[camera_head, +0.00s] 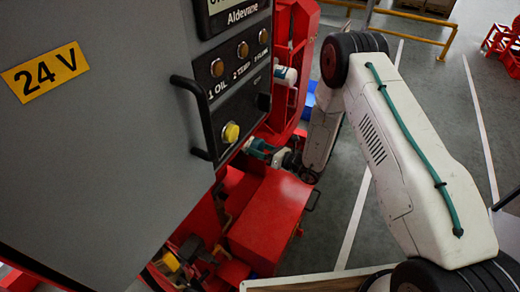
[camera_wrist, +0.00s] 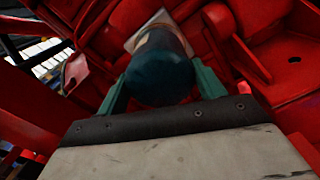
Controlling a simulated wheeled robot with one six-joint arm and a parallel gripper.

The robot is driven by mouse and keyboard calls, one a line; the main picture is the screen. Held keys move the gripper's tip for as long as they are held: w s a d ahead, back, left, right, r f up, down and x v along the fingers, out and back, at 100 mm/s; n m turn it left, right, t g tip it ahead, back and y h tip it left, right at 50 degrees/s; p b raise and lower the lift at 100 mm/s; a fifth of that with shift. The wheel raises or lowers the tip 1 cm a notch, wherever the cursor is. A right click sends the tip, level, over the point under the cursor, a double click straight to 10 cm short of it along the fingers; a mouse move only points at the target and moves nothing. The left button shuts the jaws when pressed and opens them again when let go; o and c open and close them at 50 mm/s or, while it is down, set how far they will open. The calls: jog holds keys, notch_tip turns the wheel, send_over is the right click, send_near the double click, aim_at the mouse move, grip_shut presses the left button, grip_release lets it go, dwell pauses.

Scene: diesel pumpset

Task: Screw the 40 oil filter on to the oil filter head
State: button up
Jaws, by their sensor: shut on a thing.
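My gripper (camera_wrist: 162,88) is shut on a dark teal cylinder, which I take as the oil filter (camera_wrist: 160,68), in the wrist view. One green finger lies on each side of it. A pale, square-edged part (camera_wrist: 150,30) shows beyond the cylinder's far end; I cannot tell whether it is the oil filter head or whether they touch. In the head view my gripper (camera_head: 262,149) is small and teal, beside the lower right edge of the grey panel, above a red box. The filter's number and any thread are not visible.
The grey control cabinet (camera_head: 100,120), with a black handle (camera_head: 190,112) and yellow button (camera_head: 231,132), stands close left of my gripper. A red box (camera_head: 270,215) lies below. A white cylinder (camera_head: 286,75) sits in the red frame behind. Red parts crowd the wrist view; open floor lies right.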

jog(key=shift+m, duration=0.4)
jog(key=m, duration=0.2)
jog(key=shift+m, duration=0.3)
jog(key=m, duration=0.4)
jog(key=shift+m, duration=1.1)
jog(key=shift+m, duration=1)
jog(key=m, duration=0.4)
jog(key=shift+r, duration=0.1)
jog(key=shift+m, duration=1.5)
